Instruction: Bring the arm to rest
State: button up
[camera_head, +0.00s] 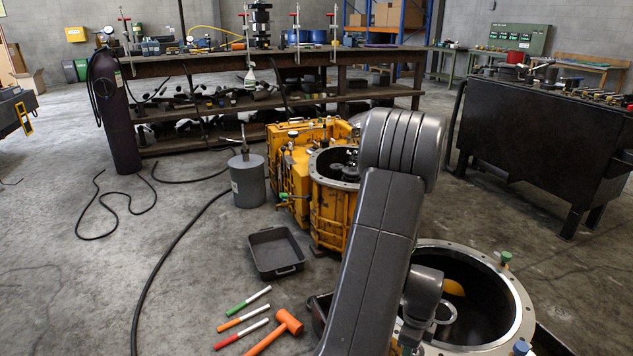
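My grey arm (367,265) rises from the bottom edge, bends at a large ribbed joint (400,148), and covers part of the view. A smaller grey wrist link (423,290) shows to its right, in front of the open round housing (522,312) at the lower right. My gripper's fingers cannot be made out. A yellow transmission housing (292,168) with a round open bell end (330,209) stands on the floor behind the arm. The near round housing has a wide metal flange, a dark inside and a yellow part (453,287) in it.
A black tray (275,250), an orange hammer (289,322) and green, orange and red markers lie on the floor left of my arm. A grey canister (247,180) stands behind them. A dark cabinet (540,130) is at right, a workbench (200,62) behind. Hoses cross the left floor.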

jog(key=n, duration=0.5)
jog(key=shift+s, duration=0.2)
